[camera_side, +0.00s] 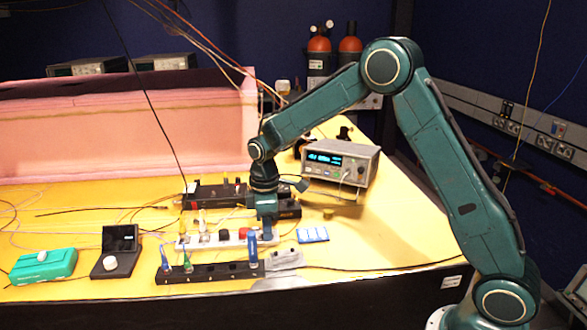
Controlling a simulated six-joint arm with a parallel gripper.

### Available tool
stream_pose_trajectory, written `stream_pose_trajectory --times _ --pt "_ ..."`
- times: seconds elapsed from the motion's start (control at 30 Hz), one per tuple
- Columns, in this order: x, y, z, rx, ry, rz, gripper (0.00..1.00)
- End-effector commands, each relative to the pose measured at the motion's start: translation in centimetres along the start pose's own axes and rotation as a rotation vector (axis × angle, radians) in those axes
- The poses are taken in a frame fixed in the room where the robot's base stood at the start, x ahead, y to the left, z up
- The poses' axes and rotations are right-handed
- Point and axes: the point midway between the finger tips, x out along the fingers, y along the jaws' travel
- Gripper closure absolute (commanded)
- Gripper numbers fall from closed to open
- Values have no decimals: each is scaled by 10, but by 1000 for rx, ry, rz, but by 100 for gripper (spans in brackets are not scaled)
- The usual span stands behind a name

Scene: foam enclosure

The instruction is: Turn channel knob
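My gripper (266,232) points straight down at the right end of a white strip (215,243) with several knob-like parts on it. The picture is too small to show whether the fingers are open or touch anything. No knob is readably marked as the channel knob. A teal box (45,267) with a pale round knob (42,256) is at the far left. A black open box (119,241) with a small pale knob (109,263) stands beside it. A grey instrument (341,164) with a lit display is behind and right of my gripper; its front controls are too small to tell apart.
A black rail (215,272) with blue and green plugs lies in front of the strip. A blue upright cylinder (253,248) stands close to my gripper. Black units (215,193) are behind. A small blue-and-white item (312,235) lies right. Loose cables cross the yellow table (400,235).

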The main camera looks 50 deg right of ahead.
Motion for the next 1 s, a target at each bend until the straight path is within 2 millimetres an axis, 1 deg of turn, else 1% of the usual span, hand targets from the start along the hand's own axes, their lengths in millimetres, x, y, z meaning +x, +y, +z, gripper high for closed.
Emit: stream_pose_trajectory --times 0.27,0.47,0.67,1.0 --pt "0 0 0 16 0 -1 100" --pt "0 0 0 82 0 -1 100" --pt "0 0 0 205 0 0 100" --pt "0 0 0 492 0 0 100"
